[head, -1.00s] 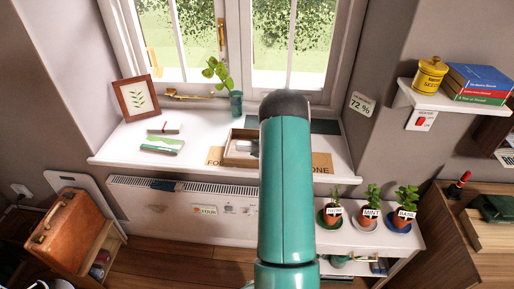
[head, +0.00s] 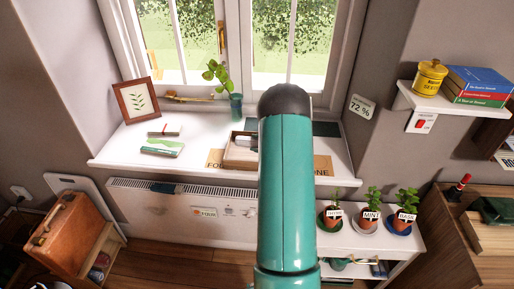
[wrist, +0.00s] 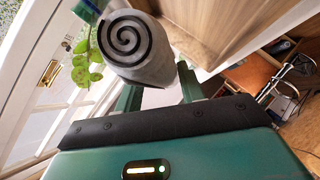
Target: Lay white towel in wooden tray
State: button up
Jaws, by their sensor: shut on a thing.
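The wooden tray (head: 232,163) sits on the white windowsill, its right part hidden behind my arm in the head view. A pale thing, probably the towel, shows at the tray beside my arm. In the wrist view the towel (wrist: 137,50) is a pale roll with a dark spiral on its end. My gripper (wrist: 158,92) is shut on the towel; its two green fingers stand at either side of it. A brown wooden surface (wrist: 215,25) lies beyond the roll, probably the tray. My gripper is hidden in the head view, and contact between towel and tray cannot be told.
A tan lettered mat (head: 322,165) lies under the tray. A plant in a teal vase (head: 236,106) stands behind it. Books (head: 162,148) and a picture frame (head: 136,99) are to the left. Potted herbs (head: 370,219) stand below right. Clear sill lies between books and tray.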

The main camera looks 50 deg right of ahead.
jog(key=shift+r, duration=1.7)
jog(key=shift+w+d+f, duration=0.45)
jog(key=shift+d+f, duration=0.15)
jog(key=shift+f, duration=0.35)
jog(key=shift+w+d+f, duration=0.45)
jog(key=shift+d+f, duration=0.1)
jog(key=shift+f, duration=0.35)
jog(key=shift+w+d+f, duration=0.45)
jog(key=shift+d+f, duration=0.15)
jog(key=shift+f, duration=0.35)
jog(key=shift+f, duration=1.55)
jog(key=shift+r, duration=0.1)
notch_tip(320, 180, up, 8)
